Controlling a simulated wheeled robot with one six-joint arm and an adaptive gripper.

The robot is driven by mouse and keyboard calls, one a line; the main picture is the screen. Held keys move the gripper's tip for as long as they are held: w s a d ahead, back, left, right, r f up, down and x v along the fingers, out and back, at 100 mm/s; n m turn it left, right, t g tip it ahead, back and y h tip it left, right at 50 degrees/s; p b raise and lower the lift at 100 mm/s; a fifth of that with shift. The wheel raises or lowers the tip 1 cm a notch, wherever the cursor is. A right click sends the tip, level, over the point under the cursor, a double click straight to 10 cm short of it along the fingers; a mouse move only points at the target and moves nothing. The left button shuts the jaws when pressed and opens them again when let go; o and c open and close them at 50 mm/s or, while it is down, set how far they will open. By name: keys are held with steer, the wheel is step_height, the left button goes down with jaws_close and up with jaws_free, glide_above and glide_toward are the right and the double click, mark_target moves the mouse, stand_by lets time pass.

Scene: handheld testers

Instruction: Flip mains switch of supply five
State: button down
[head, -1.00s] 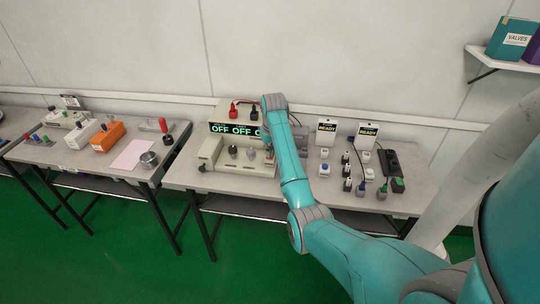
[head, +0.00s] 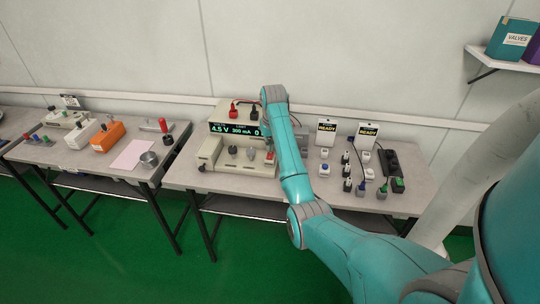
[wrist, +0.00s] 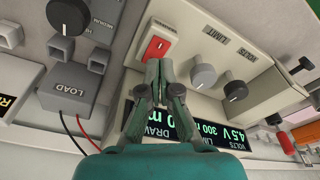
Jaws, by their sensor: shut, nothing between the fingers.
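The display also shows in the wrist view (wrist: 184,122). The red mains switch (wrist: 157,47) sits in a pale frame on the supply's sloping front. My gripper (wrist: 157,66) is shut and empty, with its fingertips at the switch's edge nearest the display. I cannot tell whether they touch it. No number five is readable on the supply.
Small switch boxes, plugs and a black power strip (head: 393,162) fill the table's right part.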

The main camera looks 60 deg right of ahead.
mark_target(270, 158)
steer(key=shift+r, duration=1.85)
